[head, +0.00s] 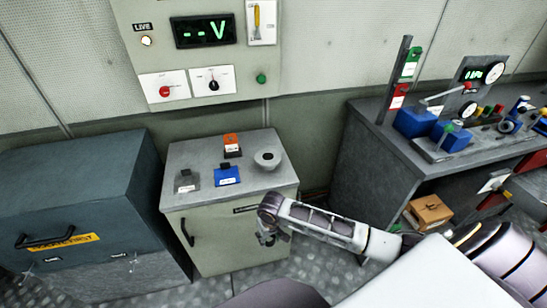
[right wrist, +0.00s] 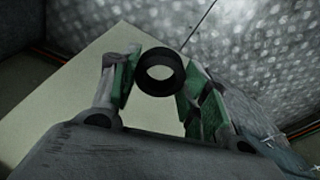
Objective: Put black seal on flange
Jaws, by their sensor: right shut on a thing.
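The black seal (right wrist: 160,73) is a thick black ring in the right wrist view. My right gripper (right wrist: 158,80) is shut on it, with a green-padded finger on each side and the hole showing between them. In the head view my right gripper (head: 270,236) hangs in front of the pale cabinet, below its top edge; I cannot make out the seal there. A grey round part with a dark hole (head: 268,158), which may be the flange, stands at the right of the cabinet top, above and apart from the gripper. My left gripper is not in view.
The cabinet top (head: 205,155) also carries an orange block (head: 232,145), a blue block (head: 227,175) and a grey block (head: 187,181). A dark chest (head: 80,200) stands at left. A bench with blue parts (head: 415,122) is at right. A control panel (head: 205,50) is on the wall.

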